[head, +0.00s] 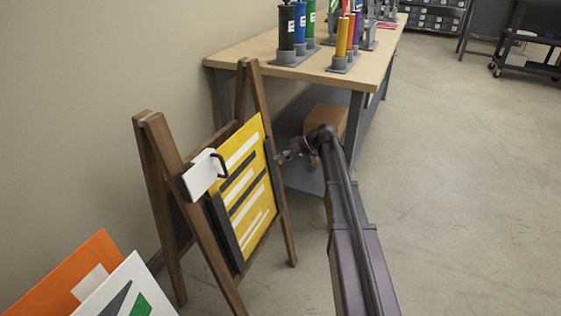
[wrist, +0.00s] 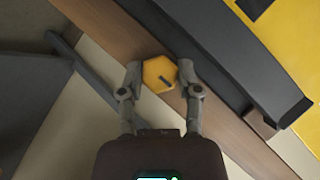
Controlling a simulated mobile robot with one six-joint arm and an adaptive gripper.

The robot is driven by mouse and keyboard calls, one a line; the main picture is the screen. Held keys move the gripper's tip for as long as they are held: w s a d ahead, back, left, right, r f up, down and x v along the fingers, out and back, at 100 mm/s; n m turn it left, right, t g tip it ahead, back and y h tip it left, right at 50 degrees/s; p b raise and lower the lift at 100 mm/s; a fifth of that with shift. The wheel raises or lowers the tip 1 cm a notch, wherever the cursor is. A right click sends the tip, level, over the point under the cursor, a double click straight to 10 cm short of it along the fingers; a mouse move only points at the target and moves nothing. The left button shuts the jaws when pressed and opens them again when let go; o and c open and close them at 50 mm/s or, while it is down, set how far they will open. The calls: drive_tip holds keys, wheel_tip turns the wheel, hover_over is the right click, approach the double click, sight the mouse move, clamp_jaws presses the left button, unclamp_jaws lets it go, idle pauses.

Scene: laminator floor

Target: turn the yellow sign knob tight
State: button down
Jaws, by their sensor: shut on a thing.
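The yellow sign knob (wrist: 159,73) shows in the wrist view as a faceted yellow knob with a dark mark on its face, on the brown wooden leg of the sign frame. My gripper (wrist: 158,78) is shut on the knob, one finger on each side. In the head view my gripper (head: 285,156) is at the right leg of the wooden A-frame (head: 277,183), and the knob is hidden there. The yellow sign panel (head: 243,185) with white and black bars sits in the frame between dark rails.
A white plate with a black handle (head: 203,174) is on the frame's left leg. Orange (head: 65,272) and white panels (head: 125,290) lean at the lower left. A workbench (head: 300,68) holding several coloured rolls stands behind, a cardboard box (head: 328,122) on its lower shelf.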

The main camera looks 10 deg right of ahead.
drive_tip(key=c, duration=0.6)
unclamp_jaws()
drive_tip(key=shift+r, duration=0.1)
